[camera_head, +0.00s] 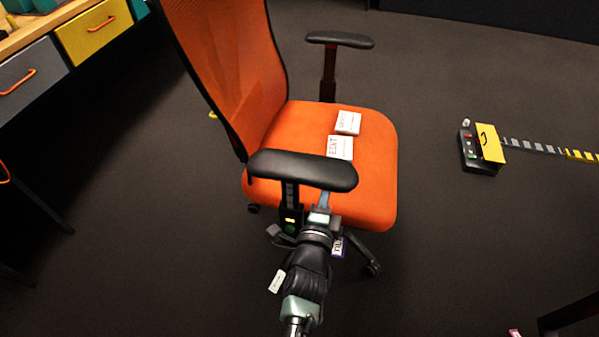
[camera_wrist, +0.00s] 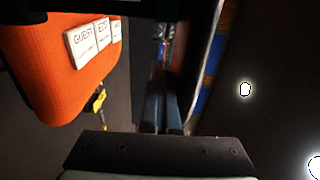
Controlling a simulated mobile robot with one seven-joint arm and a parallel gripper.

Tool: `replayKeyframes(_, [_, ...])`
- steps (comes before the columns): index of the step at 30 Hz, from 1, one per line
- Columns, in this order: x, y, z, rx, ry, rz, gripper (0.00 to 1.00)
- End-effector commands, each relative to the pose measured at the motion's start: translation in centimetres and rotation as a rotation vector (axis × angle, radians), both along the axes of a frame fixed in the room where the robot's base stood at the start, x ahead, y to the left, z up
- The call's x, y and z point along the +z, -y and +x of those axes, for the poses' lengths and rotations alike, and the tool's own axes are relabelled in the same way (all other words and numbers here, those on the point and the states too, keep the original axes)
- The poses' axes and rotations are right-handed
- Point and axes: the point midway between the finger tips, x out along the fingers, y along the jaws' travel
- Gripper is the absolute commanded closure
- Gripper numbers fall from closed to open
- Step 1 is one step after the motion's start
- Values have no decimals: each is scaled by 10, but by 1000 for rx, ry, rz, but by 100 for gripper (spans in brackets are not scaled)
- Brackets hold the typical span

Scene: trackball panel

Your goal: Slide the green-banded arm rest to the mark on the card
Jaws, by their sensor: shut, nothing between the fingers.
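The near arm rest (camera_head: 302,170) is a black pad on a dark post at the near side of an orange chair. A small green patch (camera_head: 290,229) and a yellow patch show low on its post. White cards lie on the orange seat: one reads EDIT (camera_head: 340,147), another (camera_head: 348,122) lies behind it. In the wrist view cards read GUEST (camera_wrist: 83,45) and EDIT (camera_wrist: 103,32); I cannot make out a mark. My gripper (camera_head: 325,198) is shut and empty, just below the pad and right of the post. Its fingers show in the wrist view (camera_wrist: 160,110); contact is unclear.
The far arm rest (camera_head: 340,40) stands across the orange seat (camera_head: 370,180). A dark box with a yellow plate (camera_head: 490,143) and a striped strip (camera_head: 530,146) lie on the floor at right. A drawer cabinet (camera_head: 95,32) is at upper left. Floor between chair and box is clear.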

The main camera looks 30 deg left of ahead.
Motion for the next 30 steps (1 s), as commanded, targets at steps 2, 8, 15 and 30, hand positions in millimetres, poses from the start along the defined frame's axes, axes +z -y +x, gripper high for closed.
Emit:
replayKeyframes(2, [12,0,3,-2,19,6,100])
replayKeyframes(8, [16,0,3,-2,19,6,100])
replayKeyframes(15, [21,0,3,-2,18,5,100])
replayKeyframes(30, [22,0,2,-2,18,5,100])
